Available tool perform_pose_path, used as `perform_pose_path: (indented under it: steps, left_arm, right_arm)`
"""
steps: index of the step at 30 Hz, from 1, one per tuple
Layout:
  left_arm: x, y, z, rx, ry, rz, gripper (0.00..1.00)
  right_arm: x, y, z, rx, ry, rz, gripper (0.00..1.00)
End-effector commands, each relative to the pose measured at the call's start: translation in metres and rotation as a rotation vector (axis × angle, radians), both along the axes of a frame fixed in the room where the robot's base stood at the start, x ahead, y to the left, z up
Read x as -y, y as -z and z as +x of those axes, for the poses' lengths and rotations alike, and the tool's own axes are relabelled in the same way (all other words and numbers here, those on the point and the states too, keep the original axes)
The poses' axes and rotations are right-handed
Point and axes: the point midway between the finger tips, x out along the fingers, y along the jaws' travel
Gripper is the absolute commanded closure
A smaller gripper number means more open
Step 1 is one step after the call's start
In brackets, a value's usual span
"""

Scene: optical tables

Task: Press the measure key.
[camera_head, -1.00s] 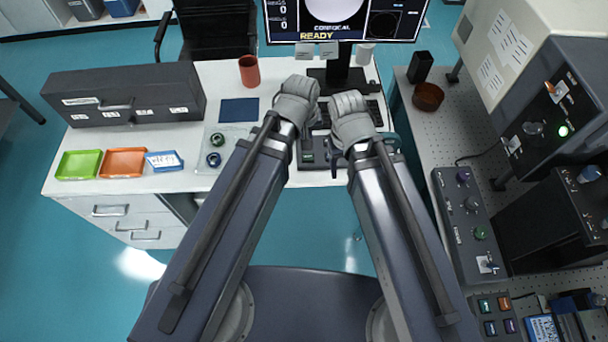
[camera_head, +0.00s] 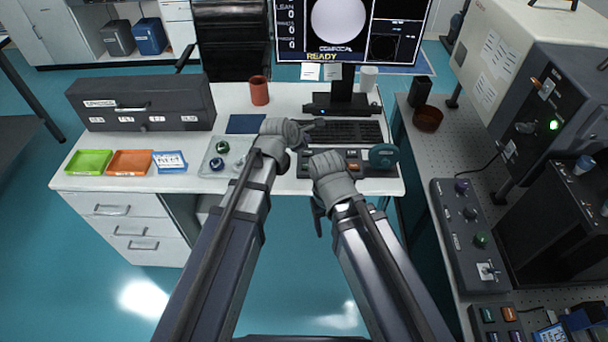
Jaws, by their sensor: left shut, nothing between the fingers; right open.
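A dark control console (camera_head: 371,174) lies at the desk's front edge, below the keyboard. It carries small keys, among them an orange-red key (camera_head: 353,154), and a large teal knob (camera_head: 383,156) at its right end. I cannot read which key is the measure key. My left gripper (camera_head: 313,124) is shut and empty, above the desk at the keyboard's left end. My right gripper (camera_head: 318,214) is open and empty, just in front of the desk edge. My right wrist hides part of the console. The monitor (camera_head: 338,57) reads READY.
A glass plate (camera_head: 209,165) with two dark round pieces lies left of the console. Green (camera_head: 90,162) and orange (camera_head: 130,162) trays sit farther left. A bench (camera_head: 405,140) with control boxes stands at right. Another coloured keypad (camera_head: 495,318) is at bottom right.

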Motion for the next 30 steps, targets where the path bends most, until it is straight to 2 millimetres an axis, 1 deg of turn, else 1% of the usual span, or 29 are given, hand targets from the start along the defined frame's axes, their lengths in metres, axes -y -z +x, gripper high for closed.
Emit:
perform_pose_path:
  steps: [3,12,17,23,30]
  left_arm:
    - [0.0,0.0,0.004,0.002,-0.025,-0.027,1.0]
    - [0.0,-0.001,0.003,0.002,-0.028,-0.029,1.0]
    - [0.0,0.002,0.003,0.001,-0.027,-0.029,1.0]
    - [0.0,0.016,0.003,0.001,-0.027,-0.029,1.0]
    - [0.0,0.047,0.003,0.001,-0.026,-0.028,1.0]
  right_arm:
    - [0.0,0.002,0.0,0.0,0.0,0.0,0.33]
    - [0.0,0.001,0.0,0.0,0.0,0.0,0.33]
    - [0.0,0.005,0.0,0.0,0.0,0.0,0.33]
    - [0.0,0.018,0.0,0.0,0.0,0.0,0.33]
    - [0.0,0.049,0.0,0.0,0.0,0.0,0.33]
